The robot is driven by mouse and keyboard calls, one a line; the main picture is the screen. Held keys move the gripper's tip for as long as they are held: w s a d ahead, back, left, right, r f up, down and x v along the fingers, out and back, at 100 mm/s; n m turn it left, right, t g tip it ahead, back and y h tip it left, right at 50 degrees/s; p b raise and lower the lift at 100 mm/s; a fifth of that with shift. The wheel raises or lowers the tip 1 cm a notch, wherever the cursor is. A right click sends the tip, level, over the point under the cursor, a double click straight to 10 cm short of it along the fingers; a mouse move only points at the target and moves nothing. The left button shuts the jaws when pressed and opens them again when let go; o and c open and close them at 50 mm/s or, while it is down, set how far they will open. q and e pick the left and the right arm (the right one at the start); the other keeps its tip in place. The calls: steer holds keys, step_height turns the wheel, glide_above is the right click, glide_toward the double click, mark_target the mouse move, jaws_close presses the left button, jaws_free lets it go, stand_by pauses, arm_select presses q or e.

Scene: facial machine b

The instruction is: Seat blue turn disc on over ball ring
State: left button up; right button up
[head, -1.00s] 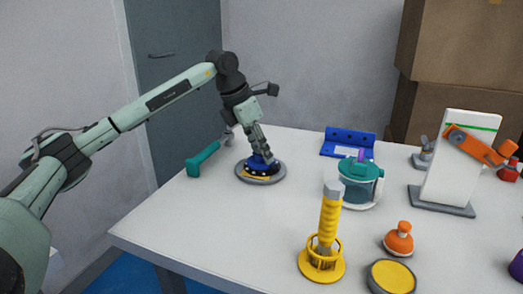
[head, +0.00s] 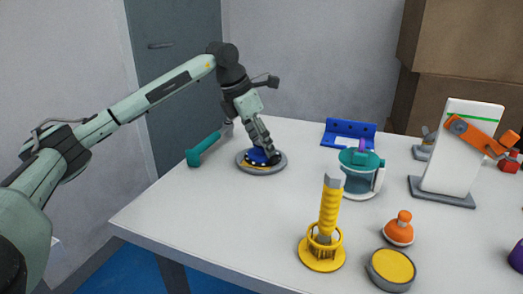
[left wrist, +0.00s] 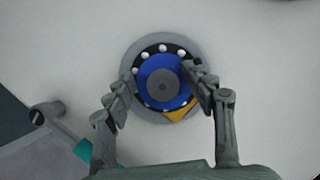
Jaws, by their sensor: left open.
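The blue turn disc (left wrist: 148,70), with a grey round hub, lies over the ball ring (left wrist: 163,48), a dark ring with white balls. In the left wrist view balls show around the disc, most clearly along the top. An orange-yellow piece (left wrist: 179,113) shows at the lower right. All sit on a round grey base (head: 250,171). In the head view the blue disc (head: 257,156) looks somewhat tilted; whether it lies flat is unclear. My left gripper (head: 270,156) is open, its fingers (left wrist: 163,82) on either side of the disc; contact is unclear. My right gripper is out of view.
A teal-handled tool (head: 204,150) lies left of the base. To the right stand a blue bracket (head: 349,133), a teal-lidded jar (head: 360,178), a yellow spindle (head: 328,215) and a white stand (head: 459,150). The table front left is clear.

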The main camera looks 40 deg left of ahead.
arm_select(q)
steer(key=v, duration=1.2)
